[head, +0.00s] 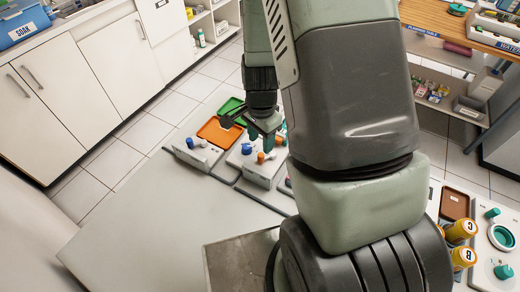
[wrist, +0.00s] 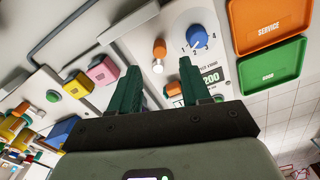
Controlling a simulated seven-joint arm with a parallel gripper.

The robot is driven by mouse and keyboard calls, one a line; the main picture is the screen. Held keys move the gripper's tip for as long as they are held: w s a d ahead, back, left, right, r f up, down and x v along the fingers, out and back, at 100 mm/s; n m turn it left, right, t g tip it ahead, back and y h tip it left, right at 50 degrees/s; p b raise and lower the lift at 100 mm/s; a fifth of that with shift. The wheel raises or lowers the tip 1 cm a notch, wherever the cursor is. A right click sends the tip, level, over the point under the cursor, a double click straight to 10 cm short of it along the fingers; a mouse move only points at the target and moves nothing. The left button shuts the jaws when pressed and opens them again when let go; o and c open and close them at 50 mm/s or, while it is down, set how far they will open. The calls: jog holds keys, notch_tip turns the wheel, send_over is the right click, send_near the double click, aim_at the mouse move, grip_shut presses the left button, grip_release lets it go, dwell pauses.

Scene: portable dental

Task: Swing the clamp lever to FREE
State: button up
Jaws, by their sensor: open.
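My gripper (wrist: 158,78) is open and empty in the wrist view, its two green fingers pointing at a pale control panel. An orange-capped control (wrist: 159,50) stands beyond the gap between the fingertips, with a small white tip below it. I cannot tell whether it is the clamp lever, and I can read no FREE mark. It seems to show in the head view as an orange knob (head: 261,157) just below my gripper (head: 262,138). I see no clear contact between fingers and control; the fingers hide part of the panel.
A blue dial (wrist: 196,37) marked with numbers and a display (wrist: 211,76) sit near the right finger. Pink (wrist: 103,71) and yellow (wrist: 77,85) blocks lie left. An orange SERVICE tray (wrist: 268,20) and green tray (wrist: 272,64) lie right. Cabinets (head: 80,85) stand at the left.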

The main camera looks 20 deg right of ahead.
aim_at(261, 155)
notch_tip(261, 155, down, 7)
jog(key=shift+r, duration=0.1)
dwell(0.3)
grip_shut()
